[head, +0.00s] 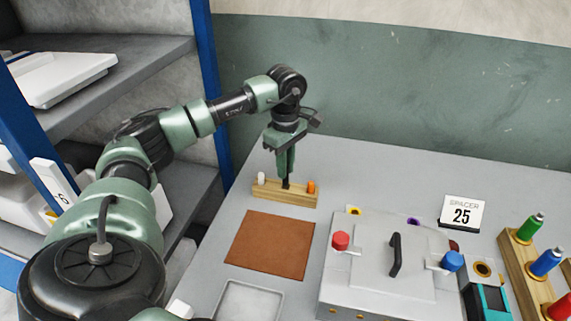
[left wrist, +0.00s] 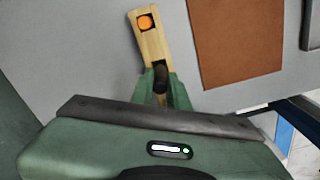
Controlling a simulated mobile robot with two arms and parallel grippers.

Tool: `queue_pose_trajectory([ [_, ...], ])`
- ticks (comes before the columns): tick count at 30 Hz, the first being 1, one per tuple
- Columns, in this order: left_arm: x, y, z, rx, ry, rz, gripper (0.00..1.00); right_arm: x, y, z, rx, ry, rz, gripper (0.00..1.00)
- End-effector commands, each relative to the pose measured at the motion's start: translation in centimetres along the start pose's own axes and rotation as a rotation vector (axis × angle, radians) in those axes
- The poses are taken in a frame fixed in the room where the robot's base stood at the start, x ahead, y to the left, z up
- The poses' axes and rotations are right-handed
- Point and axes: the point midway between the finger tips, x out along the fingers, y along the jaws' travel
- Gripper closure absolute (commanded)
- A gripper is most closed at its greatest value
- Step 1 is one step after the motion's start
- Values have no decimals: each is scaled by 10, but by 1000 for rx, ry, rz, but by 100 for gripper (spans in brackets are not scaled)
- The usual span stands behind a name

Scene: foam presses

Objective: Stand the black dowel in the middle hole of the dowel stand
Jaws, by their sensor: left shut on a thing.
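The wooden dowel stand (head: 300,200) lies on the grey table near the back left, with a white dowel (head: 262,179) at its left end and an orange dowel (head: 311,187) at its right end. My left gripper (head: 286,175) points down over the middle of the stand, shut on the black dowel (head: 286,184). The black dowel is upright, in line with the middle of the stand; its lower end is hard to make out, so I cannot tell how deep it sits. The left wrist view shows the black dowel (left wrist: 160,75) between the fingers and the orange dowel (left wrist: 145,22) beyond.
A brown mat (head: 270,245) lies in front of the stand. A grey press (head: 385,270) with a black handle is at right, with a "SPACER 25" sign (head: 463,212) behind it. Shelving with a blue post (head: 208,80) stands at left.

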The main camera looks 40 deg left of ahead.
Motion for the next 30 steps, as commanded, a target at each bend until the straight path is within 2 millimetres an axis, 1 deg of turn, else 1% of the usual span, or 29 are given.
queue_pose_trajectory([
  [30, 27, 0, 0, 0, 0, 0, 100, 17, 3, 2, -1, 0, 3, 46],
])
